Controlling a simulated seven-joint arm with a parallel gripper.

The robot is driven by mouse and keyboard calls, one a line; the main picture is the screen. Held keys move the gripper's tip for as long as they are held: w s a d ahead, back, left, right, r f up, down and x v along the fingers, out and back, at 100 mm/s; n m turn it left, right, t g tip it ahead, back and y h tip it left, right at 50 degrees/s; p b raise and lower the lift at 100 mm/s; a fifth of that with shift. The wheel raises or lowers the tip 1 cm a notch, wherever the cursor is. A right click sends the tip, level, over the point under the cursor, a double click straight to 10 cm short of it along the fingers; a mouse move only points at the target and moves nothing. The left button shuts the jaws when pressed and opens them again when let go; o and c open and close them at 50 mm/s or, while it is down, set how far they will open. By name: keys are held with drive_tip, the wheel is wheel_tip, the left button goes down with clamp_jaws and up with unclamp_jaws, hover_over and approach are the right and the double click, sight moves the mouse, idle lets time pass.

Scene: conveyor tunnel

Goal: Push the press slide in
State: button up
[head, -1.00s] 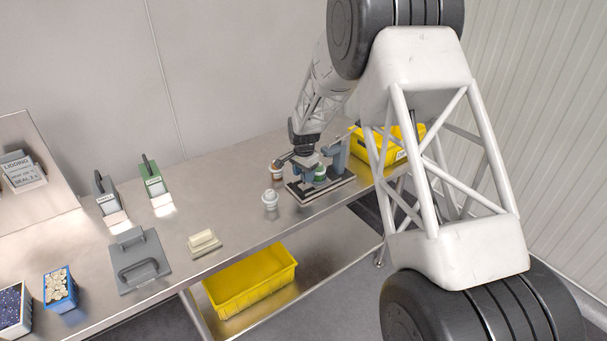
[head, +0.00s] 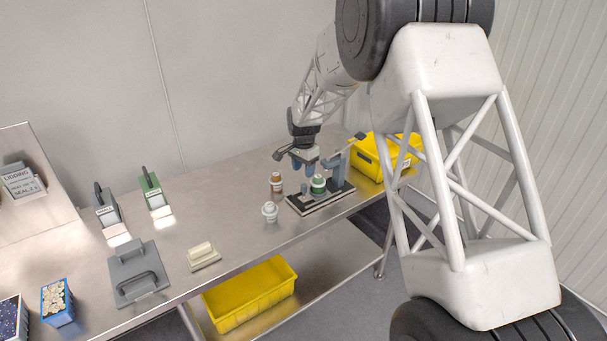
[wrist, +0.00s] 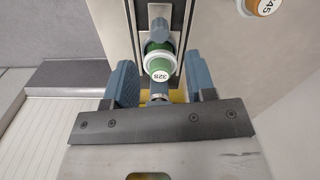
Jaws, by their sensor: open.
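The press (head: 322,202) stands on the bench, a dark base with blue-grey parts. A green container with a white lid (head: 318,184) stands upright on it. My gripper (head: 303,168) is open above and left of the green container. In the wrist view its blue fingers (wrist: 160,82) lie on either side of the container's line, apart from it. Whether the slide is in or out is unclear.
An orange container (head: 277,183) and a white one (head: 270,212) stand left of the press. A yellow bin (head: 368,163) is behind it on the right. A cream block (head: 202,252) and grey handled plate (head: 138,270) lie further left.

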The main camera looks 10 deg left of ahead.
sight(303, 185)
idle(0.4)
drive_tip(key=shift+s+a+f+t+h, duration=0.15)
drive_tip(key=shift+s+a+t+h, duration=0.4)
drive_tip(key=shift+t, duration=0.4)
drive_tip(key=shift+s+a+f+t+h, duration=0.15)
drive_tip(key=shift+s+a+t+h, duration=0.15)
drive_tip(key=shift+s+t+h, duration=0.55)
drive_tip(key=shift+w, duration=0.15)
drive_tip(key=shift+x, duration=3.85)
drive_tip(key=shift+c, duration=0.2)
clamp_jaws()
